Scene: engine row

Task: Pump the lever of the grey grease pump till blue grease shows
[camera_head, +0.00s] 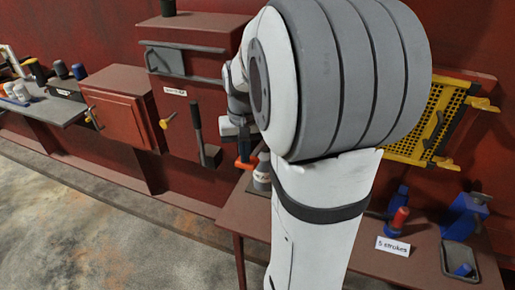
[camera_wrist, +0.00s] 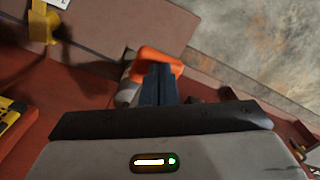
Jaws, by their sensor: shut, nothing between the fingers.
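The grey pump (camera_head: 262,172) stands on the brown bench, partly hidden behind my arm; a small label shows on its front. Its grey body also shows in the wrist view (camera_wrist: 127,92). An orange lever or handle (camera_head: 245,164) is at its upper left; it also shows in the wrist view (camera_wrist: 150,54). My gripper (camera_head: 243,146) points down at this orange part. In the wrist view its dark fingers (camera_wrist: 155,75) are together in front of the orange part, which shows on both sides of them. Contact cannot be told. I see no grease at the pump.
A sign reading "5 strokes" (camera_head: 393,246) stands on the bench near a red-and-blue object (camera_head: 399,220), a blue device (camera_head: 464,214) and a grey tray (camera_head: 447,265). A yellow rack (camera_head: 437,112) hangs right.

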